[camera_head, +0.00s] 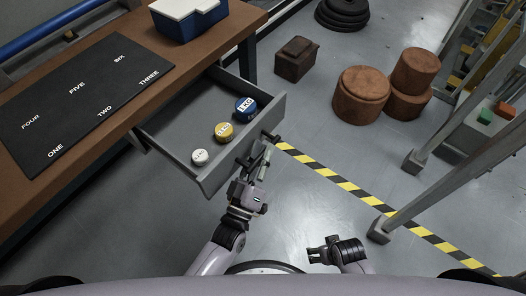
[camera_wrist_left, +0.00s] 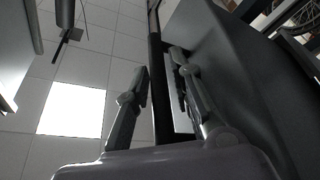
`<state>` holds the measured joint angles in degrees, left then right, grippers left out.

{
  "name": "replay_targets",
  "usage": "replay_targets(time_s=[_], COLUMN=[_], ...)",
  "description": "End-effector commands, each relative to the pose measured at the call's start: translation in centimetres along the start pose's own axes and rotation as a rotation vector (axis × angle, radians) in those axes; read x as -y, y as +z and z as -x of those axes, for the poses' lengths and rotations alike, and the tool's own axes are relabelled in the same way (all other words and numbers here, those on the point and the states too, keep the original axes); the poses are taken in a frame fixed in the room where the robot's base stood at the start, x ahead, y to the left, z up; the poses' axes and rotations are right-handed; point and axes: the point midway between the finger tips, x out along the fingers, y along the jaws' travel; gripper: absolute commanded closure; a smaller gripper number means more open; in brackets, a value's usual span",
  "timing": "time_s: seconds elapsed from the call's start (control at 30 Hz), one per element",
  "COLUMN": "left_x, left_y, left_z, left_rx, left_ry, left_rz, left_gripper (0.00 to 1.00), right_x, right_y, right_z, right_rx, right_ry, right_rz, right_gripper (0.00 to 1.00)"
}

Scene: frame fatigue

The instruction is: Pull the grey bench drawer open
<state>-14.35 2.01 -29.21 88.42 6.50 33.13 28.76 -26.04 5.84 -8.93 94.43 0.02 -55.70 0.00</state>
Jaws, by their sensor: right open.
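The grey bench drawer (camera_head: 238,150) stands pulled out from under the brown bench, with its inside showing. A white weight (camera_head: 200,157), a yellow weight (camera_head: 224,131) and a blue weight (camera_head: 245,107) lie in it. Its dark handle (camera_head: 270,137) is on the front panel, partly hidden by my left gripper (camera_head: 262,160). In the left wrist view the fingers of my left gripper (camera_wrist_left: 159,82) lie on both sides of the dark handle bar (camera_wrist_left: 157,100) and appear closed on it. My right gripper (camera_head: 312,252) is open and empty, low over the floor, apart from the drawer.
The bench (camera_head: 130,112) bears a black mat (camera_head: 85,97) with number words and a blue box with a white lid (camera_head: 188,18). Brown round blocks (camera_head: 360,92) and a brown box (camera_head: 296,60) stand on the floor. Yellow-black tape (camera_head: 345,183) crosses clear floor beside a metal frame (camera_head: 440,120).

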Motion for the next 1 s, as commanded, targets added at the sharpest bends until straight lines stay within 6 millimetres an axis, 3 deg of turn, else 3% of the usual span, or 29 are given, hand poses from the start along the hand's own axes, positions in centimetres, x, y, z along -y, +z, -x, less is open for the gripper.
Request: replay_targets(time_s=[0.17, 0.6, 0.8, 1.0], left_x=[0.1, 0.0, 0.0, 0.0], left_y=[0.1, 0.1, 0.0, 0.0], left_z=[2.0, 10.6, 11.9, 12.0], left_rx=[0.004, 0.003, 0.001, 0.001], left_ry=[-0.002, -0.002, -0.001, -0.001], left_rz=[0.0, 0.0, 0.001, 0.001], left_gripper=[0.79, 0.79, 0.79, 0.79], right_x=[0.0, 0.0, 0.0, 0.0], right_y=[0.0, 0.0, 0.0, 0.0], right_z=[0.0, 0.0, 0.0, 0.0], right_rx=[-0.001, 0.0, 0.0, 0.0], right_ry=[0.0, 0.0, 0.0, 0.0], right_rz=[0.0, 0.0, 0.0, 0.0], right_gripper=[0.27, 0.27, 0.27, 0.27])
